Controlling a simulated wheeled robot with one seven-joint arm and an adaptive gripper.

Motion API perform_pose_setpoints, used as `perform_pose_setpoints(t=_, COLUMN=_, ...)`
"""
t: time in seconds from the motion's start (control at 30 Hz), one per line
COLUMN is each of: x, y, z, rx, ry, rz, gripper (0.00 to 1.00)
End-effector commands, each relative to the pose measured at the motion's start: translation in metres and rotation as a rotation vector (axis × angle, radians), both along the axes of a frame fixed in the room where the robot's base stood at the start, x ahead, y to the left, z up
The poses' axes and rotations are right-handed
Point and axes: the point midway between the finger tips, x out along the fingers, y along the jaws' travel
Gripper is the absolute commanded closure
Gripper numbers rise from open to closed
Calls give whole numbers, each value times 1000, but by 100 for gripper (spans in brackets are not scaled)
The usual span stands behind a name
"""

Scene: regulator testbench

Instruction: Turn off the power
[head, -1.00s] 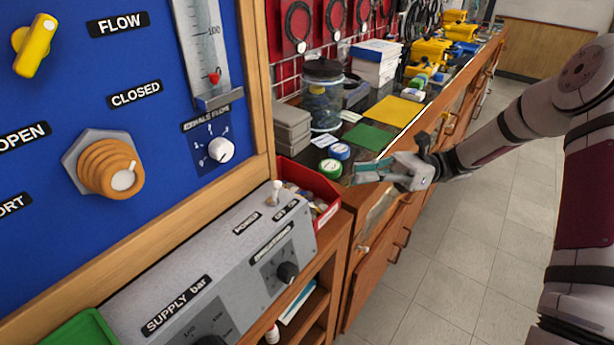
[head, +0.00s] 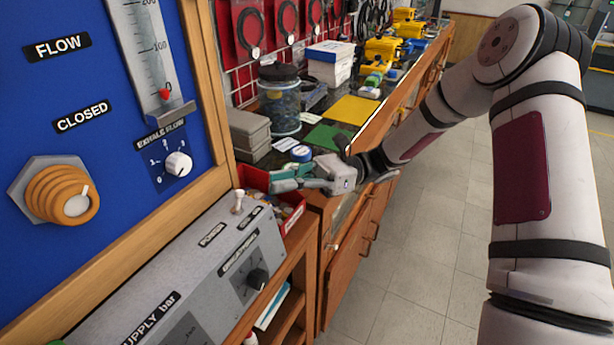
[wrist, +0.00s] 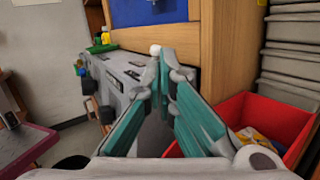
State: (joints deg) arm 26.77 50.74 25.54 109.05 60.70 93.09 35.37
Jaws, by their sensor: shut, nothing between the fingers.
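The power switch is a small white-tipped toggle (head: 239,200) standing up from the right end of the grey supply box (head: 205,262), beside the POWER label (head: 211,235). My gripper (head: 272,180) has teal fingers, is shut and empty, and is over the red bin just right of the toggle, pointing left. In the wrist view, the toggle's white tip (wrist: 155,49) shows just beyond my fingertips (wrist: 163,57); its stem is mostly hidden behind them. A small gap seems to lie between fingers and toggle, but I cannot tell its depth.
The red bin (wrist: 265,118) of small parts lies below my gripper. A wooden frame post (head: 205,85) and the blue panel (head: 90,140) stand behind the box. A dark knob (head: 257,279) sits on its front.

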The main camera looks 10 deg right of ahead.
Motion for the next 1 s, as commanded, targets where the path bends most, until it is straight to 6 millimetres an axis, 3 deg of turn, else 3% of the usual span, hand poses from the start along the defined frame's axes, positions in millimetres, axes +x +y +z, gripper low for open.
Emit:
perform_pose_setpoints(t=0.1, x=-7, y=20, z=4, rx=0, ry=2, rz=2, gripper=100)
perform_pose_setpoints(t=0.33, x=-14, y=41, z=7, rx=0, ry=0, rz=1, gripper=100)
perform_pose_setpoints(t=1.0, x=-16, y=45, z=11, rx=-23, ry=-29, rz=0, gripper=100)
